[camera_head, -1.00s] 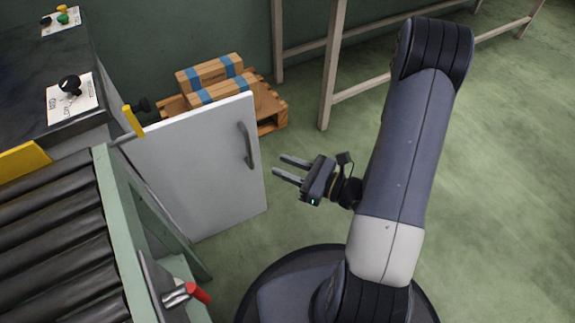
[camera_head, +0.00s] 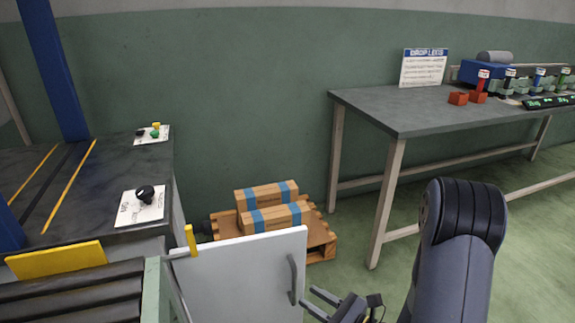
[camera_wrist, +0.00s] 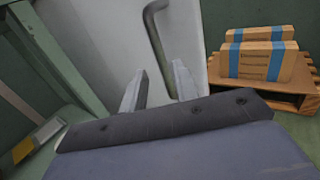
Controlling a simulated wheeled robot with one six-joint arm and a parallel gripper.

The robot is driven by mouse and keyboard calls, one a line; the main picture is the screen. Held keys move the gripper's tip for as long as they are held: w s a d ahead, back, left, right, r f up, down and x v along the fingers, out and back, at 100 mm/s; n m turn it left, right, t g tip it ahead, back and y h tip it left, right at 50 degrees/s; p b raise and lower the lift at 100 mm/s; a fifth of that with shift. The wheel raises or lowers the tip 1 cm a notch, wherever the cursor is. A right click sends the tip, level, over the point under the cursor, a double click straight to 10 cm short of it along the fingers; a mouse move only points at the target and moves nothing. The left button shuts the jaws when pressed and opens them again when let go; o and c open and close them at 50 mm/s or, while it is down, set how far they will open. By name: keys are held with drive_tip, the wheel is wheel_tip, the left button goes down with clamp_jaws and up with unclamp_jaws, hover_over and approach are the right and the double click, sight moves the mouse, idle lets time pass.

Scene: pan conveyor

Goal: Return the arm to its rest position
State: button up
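My gripper (camera_head: 322,304) is at the bottom of the head view, in front of the white door (camera_head: 243,275) and just right of its grey handle (camera_head: 292,278). In the wrist view my gripper (camera_wrist: 160,88) shows two fingers spread apart with nothing between them. The white door (camera_wrist: 110,40) and its handle (camera_wrist: 157,38) lie ahead of the fingers, and I see no contact. My arm rises bent at the lower right of the head view.
Cardboard boxes (camera_head: 268,196) sit on a wooden pallet (camera_head: 322,240) behind the door. A dark counter (camera_head: 80,175) holds control cards. A grey table (camera_head: 420,108) stands at right. Green floor is open at right.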

sight(295, 288)
drive_tip(key=shift+b+x, duration=0.55)
drive_tip(key=shift+x, duration=2.6)
drive_tip(key=shift+s, duration=0.1)
